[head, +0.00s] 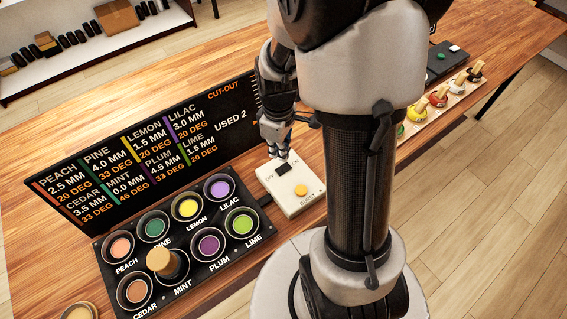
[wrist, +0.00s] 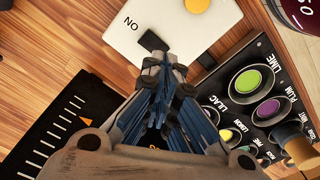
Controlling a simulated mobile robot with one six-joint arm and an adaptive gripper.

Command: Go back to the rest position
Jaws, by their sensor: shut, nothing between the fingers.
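My gripper (head: 279,152) points down over a white switch box (head: 307,201) on the wooden table. Its fingers are shut and empty. The box has a black rocker switch (head: 283,169) and a round yellow button (head: 301,190). In the wrist view my fingertips (wrist: 164,62) are close beside the black switch (wrist: 152,41), near the word ON; I cannot tell whether they touch it. My arm stands upright in the head view and hides part of the table behind it.
A black panel (head: 245,258) with several coloured wells lies left of the box; a wooden-topped piece (head: 160,261) stands at MINT. A black text board (head: 150,195) stands behind. Small coloured items (head: 438,97) and a black device (head: 436,62) are at the right.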

